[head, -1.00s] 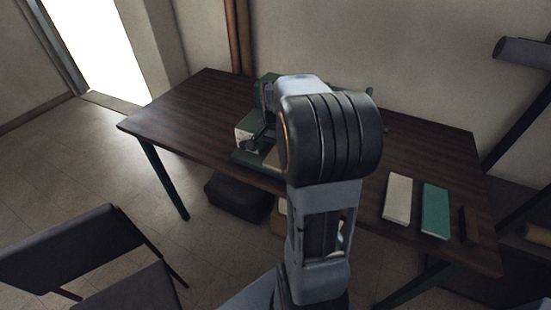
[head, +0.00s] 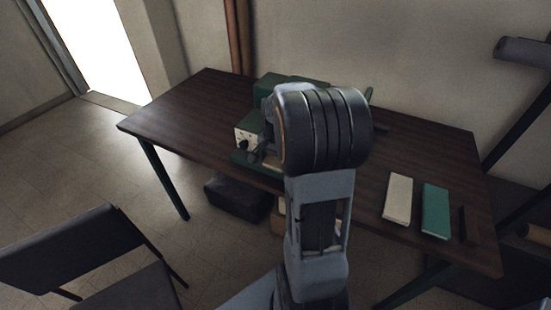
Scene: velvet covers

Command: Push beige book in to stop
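A beige book (head: 398,199) lies flat on the right part of the dark wooden table (head: 420,150), beside a teal book (head: 435,211). A green machine (head: 275,84) with a pale control box (head: 247,132) stands at the table's middle. My arm rises in front of the machine and hides much of it. A dark part of my gripper (head: 261,155) shows just left of the arm, beside the control box and over the machine's green base. Its fingertips are too small and dark to read. Whatever lies in the machine behind my arm is hidden.
A dark narrow piece (head: 463,224) lies right of the teal book. A grey chair (head: 85,260) stands at the lower left. A black bin (head: 238,196) is under the table. The table's left part is clear.

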